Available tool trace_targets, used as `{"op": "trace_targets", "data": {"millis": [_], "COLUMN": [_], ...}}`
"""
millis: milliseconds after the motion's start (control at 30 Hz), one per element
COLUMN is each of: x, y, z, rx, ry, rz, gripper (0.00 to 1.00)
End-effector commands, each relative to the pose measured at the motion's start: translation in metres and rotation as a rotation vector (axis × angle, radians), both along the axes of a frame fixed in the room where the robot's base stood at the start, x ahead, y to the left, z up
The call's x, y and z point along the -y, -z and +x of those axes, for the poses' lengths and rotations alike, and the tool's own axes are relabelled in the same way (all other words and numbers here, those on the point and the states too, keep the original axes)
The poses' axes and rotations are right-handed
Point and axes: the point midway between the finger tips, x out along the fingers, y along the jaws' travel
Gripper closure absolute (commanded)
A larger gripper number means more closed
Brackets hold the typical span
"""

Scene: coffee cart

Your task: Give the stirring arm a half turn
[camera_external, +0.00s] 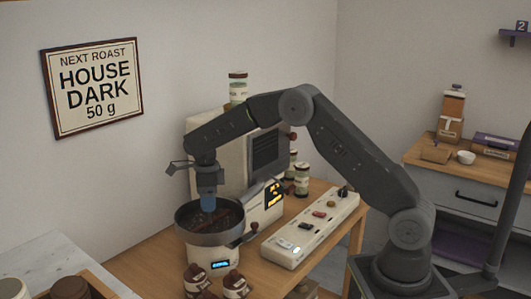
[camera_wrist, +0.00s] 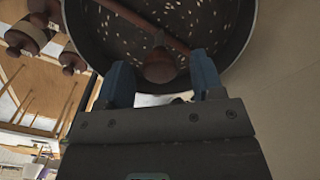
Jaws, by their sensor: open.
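The dark round pan (camera_external: 208,240) sits on a white base with a small lit display. Brown contents show inside it. The stirring arm (camera_wrist: 178,43) is a reddish-brown bar across the pan, with a round knob (camera_wrist: 160,66). My gripper (camera_external: 208,205) reaches down over the pan. In the wrist view my gripper (camera_wrist: 162,72) is open, its blue fingers on either side of the knob. Whether a finger touches it I cannot tell.
A cream machine (camera_external: 264,215) with an orange display stands behind the pan. A white switch panel (camera_external: 310,230) lies to its right. Several brown-topped jars (camera_external: 236,284) stand in front. A grey cabinet (camera_external: 465,190) with boxes and a white bowl (camera_external: 466,157) is at the right.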

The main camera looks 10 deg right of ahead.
Motion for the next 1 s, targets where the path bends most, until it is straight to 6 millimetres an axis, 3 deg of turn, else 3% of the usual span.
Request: {"op": "trace_targets", "data": {"millis": [167, 633, 800, 1000], "x": [-0.001, 0.000, 0.000, 0.000], "y": [-0.018, -0.115, -0.133, -0.138], "z": [0.001, 0.000, 0.000, 0.000], "rx": [0.002, 0.003, 0.002, 0.001], "ry": [0.000, 0.000, 0.000, 0.000], "rz": [0.004, 0.004, 0.002, 0.001], "gripper": [0.39, 0.39, 0.39, 0.39]}}
